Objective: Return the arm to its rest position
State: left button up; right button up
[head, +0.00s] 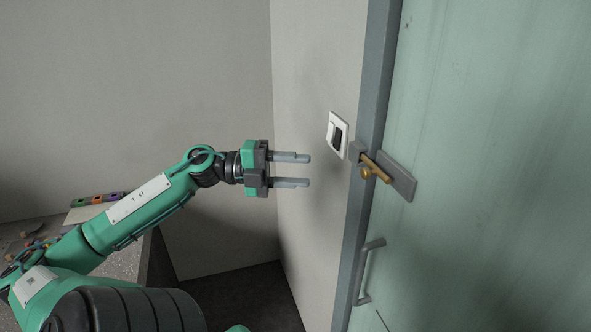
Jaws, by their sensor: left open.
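My left arm (140,210) comes in from the lower left, green with dark joints, and reaches out to the right. My left gripper (308,170) is open and empty, its two grey fingers apart and pointing right. In the picture the fingertips are left of and below the white wall switch (338,135), with a visible gap. The switch has a dark rocker. My right gripper is not in view.
A green door (480,170) in a grey frame stands at the right, with a brass bolt (375,170) and a grey pull handle (364,270). A concrete bench (125,262) with colourful items is at the left, partly behind my arm. Bare walls meet behind the gripper.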

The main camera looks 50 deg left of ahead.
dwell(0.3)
